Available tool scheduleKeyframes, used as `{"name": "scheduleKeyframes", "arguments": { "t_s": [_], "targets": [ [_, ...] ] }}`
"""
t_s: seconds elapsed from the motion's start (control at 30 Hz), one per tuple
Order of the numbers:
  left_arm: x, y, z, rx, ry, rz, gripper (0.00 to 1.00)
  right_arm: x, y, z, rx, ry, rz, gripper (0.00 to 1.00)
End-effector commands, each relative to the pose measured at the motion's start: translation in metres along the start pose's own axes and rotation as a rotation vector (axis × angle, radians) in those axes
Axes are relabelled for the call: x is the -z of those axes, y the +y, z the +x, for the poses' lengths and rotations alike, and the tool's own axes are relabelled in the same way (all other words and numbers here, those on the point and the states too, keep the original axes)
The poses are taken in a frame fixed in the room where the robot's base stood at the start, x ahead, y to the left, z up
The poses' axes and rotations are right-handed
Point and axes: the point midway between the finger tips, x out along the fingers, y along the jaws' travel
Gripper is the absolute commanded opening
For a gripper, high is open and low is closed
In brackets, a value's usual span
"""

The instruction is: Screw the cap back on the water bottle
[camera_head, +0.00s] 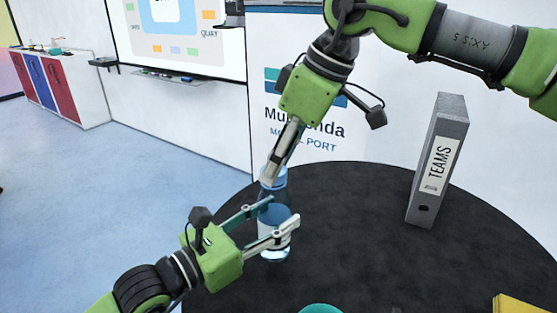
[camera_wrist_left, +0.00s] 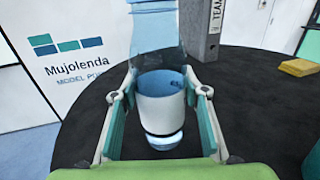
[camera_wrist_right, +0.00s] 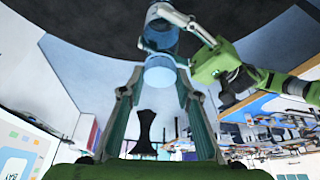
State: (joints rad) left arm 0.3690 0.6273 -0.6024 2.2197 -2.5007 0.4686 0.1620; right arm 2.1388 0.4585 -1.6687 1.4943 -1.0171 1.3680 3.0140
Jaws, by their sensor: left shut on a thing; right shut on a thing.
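The water bottle (camera_head: 273,217) is clear blue with a white label band and stands upright on the dark round table (camera_head: 370,235). My left gripper (camera_head: 281,218) is shut around the bottle's body, with one finger on each side of the label (camera_wrist_left: 162,103) in the left wrist view. My right gripper (camera_head: 270,178) points down at the bottle's top from above. In the right wrist view its fingertips are shut on the light blue cap (camera_wrist_right: 160,77), in line with the bottle (camera_wrist_right: 161,34). I cannot tell whether the cap touches the neck.
A grey binder marked TEAMS (camera_head: 440,160) stands on the table to the right. A yellow object (camera_head: 522,305) and a teal object (camera_head: 320,309) show at the near edge. The table between bottle and binder is clear.

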Motion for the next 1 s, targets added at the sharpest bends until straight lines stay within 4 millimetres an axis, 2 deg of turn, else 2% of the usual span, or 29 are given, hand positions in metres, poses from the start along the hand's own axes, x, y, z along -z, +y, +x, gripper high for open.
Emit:
{"name": "scheduleKeyframes", "arguments": {
  "t_s": [0.17, 0.2, 0.27, 0.63, 0.9, 1.0],
  "targets": [
    [0.000, 0.000, 0.000, 0.000, 0.001, -0.001, 0.00, 0.001, 0.000, -0.001, 0.000, 0.002, -0.001, 0.23],
    [0.000, 0.000, 0.000, 0.000, 0.001, -0.001, 0.00, 0.001, 0.000, -0.001, 0.000, 0.003, -0.001, 0.33],
    [0.000, 0.000, 0.000, 0.000, 0.001, -0.001, 0.00, 0.001, 0.000, -0.001, 0.000, 0.002, -0.001, 0.47],
    [0.000, 0.000, 0.000, 0.000, 0.000, -0.001, 0.00, 0.002, 0.000, -0.003, 0.000, 0.002, -0.002, 0.47],
    [0.000, 0.000, 0.000, 0.000, 0.000, -0.001, 0.00, 0.015, 0.000, -0.034, 0.000, 0.002, -0.002, 0.47],
    [0.000, 0.000, 0.000, 0.000, 0.000, -0.001, 0.00, 0.018, 0.000, -0.040, 0.001, 0.001, -0.002, 0.47]
  ]
}}
